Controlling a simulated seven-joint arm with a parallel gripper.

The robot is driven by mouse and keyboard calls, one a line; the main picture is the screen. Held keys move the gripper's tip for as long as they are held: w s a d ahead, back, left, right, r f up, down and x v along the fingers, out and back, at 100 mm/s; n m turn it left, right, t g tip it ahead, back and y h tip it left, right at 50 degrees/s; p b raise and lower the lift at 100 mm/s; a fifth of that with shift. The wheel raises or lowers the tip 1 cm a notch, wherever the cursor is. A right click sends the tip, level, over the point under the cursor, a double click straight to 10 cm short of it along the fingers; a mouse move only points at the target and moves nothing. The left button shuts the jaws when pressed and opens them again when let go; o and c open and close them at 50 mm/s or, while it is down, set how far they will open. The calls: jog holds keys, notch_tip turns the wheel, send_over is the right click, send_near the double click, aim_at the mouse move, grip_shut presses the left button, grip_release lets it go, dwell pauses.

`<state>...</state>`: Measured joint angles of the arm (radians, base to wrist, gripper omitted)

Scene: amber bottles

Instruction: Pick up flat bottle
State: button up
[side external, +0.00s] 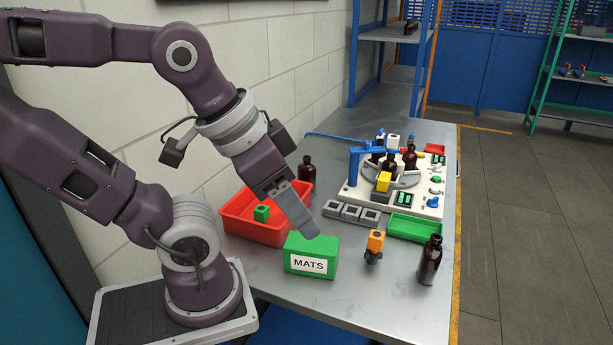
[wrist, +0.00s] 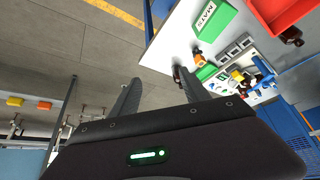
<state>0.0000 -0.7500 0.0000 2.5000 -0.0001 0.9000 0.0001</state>
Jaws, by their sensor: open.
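Dark amber bottles stand upright on the metal table. One (side external: 430,262) is near the right front edge, beside the green tray. Another (side external: 307,168) stands behind the red bin and also shows in the wrist view (wrist: 291,36). Several more, including one bottle (side external: 410,158), are on the white machine. I cannot tell which bottle is the flat one. My gripper (side external: 308,232) is above the table near the green MATS box, apart from the bottles. In the wrist view its two fingers (wrist: 160,92) are spread and empty. A dark shape near the right fingertip is partly hidden.
The green MATS box (side external: 311,256) stands below my gripper. Near it are a red bin (side external: 238,222) with a green block, an orange-topped part (side external: 375,246), grey square holders (side external: 351,213) and a green tray (side external: 400,232). The white machine (side external: 352,197) has a blue arm.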

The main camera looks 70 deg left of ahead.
jog(key=shift+c, duration=0.4)
jog(key=w+a+n+t, duration=0.1)
jog(key=w+a+n, duration=0.25)
jog(key=w, duration=0.75)
jog(key=w+a+n+t, duration=0.1)
jog(key=w+a+n, duration=0.25)
jog(key=w, duration=0.85)
jog(key=w+a+f+n+y, duration=0.2)
jog(key=w+a+f+n, duration=0.1)
jog(key=w+a, duration=0.25)
jog(key=w+a+f+n+g+y, duration=0.1)
jog(key=w+a+f+n+y, duration=0.15)
jog(key=a+f, duration=0.4)
jog(key=w+a+f+n+y, duration=0.2)
jog(key=a+f+y, duration=0.1)
jog(key=a, duration=0.7)
jog(key=n+g+y, duration=0.3)
jog(key=g+y, duration=0.2)
jog(key=y, duration=0.6)
send_near(308, 159)
jog(key=shift+h, duration=0.25)
jog(key=a, duration=0.5)
jog(key=shift+r, duration=0.3)
jog(key=shift+m, duration=0.25)
jog(key=a, duration=0.4)
jog(key=w+a, duration=0.1)
jog(key=a, duration=0.1)
jog(key=shift+a, duration=0.3)
jog(key=shift+f, duration=0.1)
grip_shut()
